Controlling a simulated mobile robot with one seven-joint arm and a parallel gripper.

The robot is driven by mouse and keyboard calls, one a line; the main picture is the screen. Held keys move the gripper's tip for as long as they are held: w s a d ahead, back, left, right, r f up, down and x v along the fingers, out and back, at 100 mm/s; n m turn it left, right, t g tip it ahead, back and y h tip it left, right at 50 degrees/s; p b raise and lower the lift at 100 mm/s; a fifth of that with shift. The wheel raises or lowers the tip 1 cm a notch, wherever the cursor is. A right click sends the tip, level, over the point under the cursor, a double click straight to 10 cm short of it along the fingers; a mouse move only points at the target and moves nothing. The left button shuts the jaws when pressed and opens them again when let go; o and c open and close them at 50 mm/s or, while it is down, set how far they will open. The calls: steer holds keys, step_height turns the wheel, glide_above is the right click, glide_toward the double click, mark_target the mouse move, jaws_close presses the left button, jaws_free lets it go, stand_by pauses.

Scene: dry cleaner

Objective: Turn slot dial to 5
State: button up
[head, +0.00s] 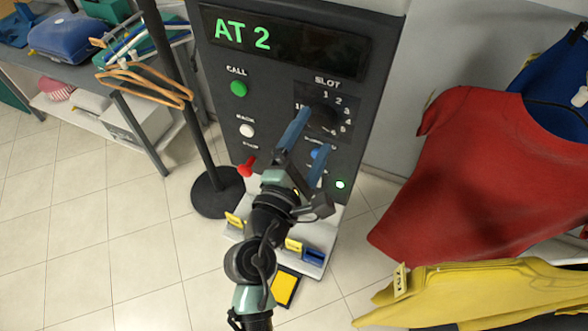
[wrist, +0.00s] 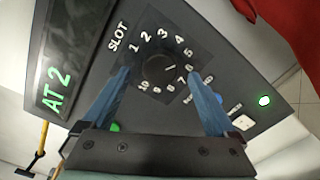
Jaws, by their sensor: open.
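The black slot dial (head: 322,116) is on the dark control panel (head: 218,70), with numbers 1 to 10 around it. It also shows in the wrist view (wrist: 157,72), where a short pale mark on it seems to point toward 6; I cannot read it surely. The green display (head: 242,36) reads "AT 2". My gripper (head: 314,131) is open in front of the dial. In the wrist view its two blue fingers (wrist: 160,74) stand on either side of the dial. I cannot tell whether they touch it. In the head view the fingers partly hide the dial and left-side numbers.
A blue button (wrist: 196,77) sits close to one finger. A black pole (head: 185,90) stands left; red (head: 475,170) and yellow (head: 480,292) garments hang right.

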steer(key=b+v, duration=0.3)
steer(key=v, duration=0.7)
steer(key=shift+s, duration=0.2)
